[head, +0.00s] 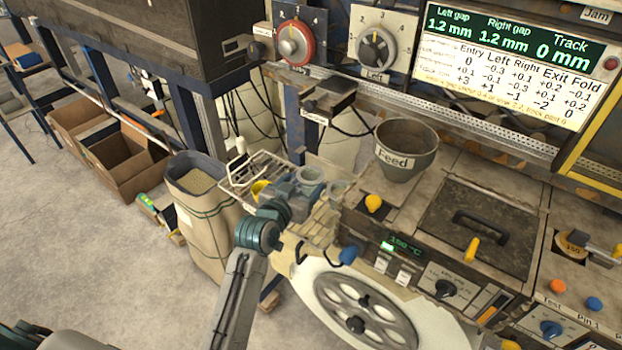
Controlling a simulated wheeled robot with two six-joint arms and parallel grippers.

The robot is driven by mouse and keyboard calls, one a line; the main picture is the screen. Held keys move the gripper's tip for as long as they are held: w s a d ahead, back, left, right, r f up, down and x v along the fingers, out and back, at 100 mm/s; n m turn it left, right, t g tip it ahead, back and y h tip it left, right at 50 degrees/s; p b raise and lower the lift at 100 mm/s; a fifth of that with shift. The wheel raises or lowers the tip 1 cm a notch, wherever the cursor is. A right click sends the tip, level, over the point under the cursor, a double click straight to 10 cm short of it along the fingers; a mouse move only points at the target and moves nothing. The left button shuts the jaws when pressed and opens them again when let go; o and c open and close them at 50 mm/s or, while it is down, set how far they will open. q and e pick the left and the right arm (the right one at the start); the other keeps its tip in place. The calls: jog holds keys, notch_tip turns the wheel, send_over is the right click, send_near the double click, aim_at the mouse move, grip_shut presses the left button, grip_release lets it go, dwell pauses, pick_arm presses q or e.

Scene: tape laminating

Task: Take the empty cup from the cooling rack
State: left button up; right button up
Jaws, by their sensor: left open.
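The cooling rack (240,180) is a white wire rack in the middle of the head view, beside the machine. A pale grey cup (312,176) with an open top stands at its right end. A yellow rounded thing (260,189) sits on the rack further left. My left gripper (299,190) is open, close beside the pale grey cup. Its fingers are small and partly hidden by my wrist, so I cannot tell whether they touch the cup. My right gripper is not in view.
A filled sack (200,205) stands left of the rack, with cardboard boxes (125,155) beyond. The Feed hopper (405,150) and the machine's hatch (478,225) lie right. A large spoked wheel (365,308) is below. Open floor is at the lower left.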

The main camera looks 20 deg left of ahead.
aim_at(314, 170)
pick_arm(q)
jog(key=shift+p+x, duration=0.5)
jog(key=shift+x, duration=1.4)
jog(key=shift+a, duration=0.1)
jog(key=c, duration=0.7)
jog(key=shift+o, duration=0.2)
